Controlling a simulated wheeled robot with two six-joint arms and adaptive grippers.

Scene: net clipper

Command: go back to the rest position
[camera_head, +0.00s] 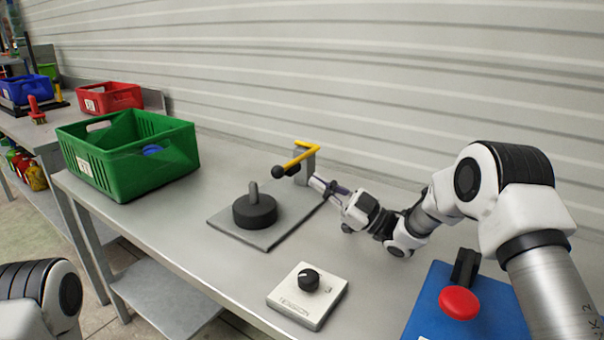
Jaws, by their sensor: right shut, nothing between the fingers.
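My right gripper (324,187) is shut and empty. It is above the table, just right of the grey stand that carries a yellow lever (299,157) with a black ball end. Whether its tip touches the stand cannot be told. My right arm reaches in from the right edge. A part of my left arm shows at the lower left corner, and its gripper is out of view.
A black disc with a peg (255,209) sits on a grey plate (231,227). A green crate (128,170) stands at the left. A tension dial box (296,304) and a blue box with a red button (459,302) are at the front. A corrugated wall stands behind.

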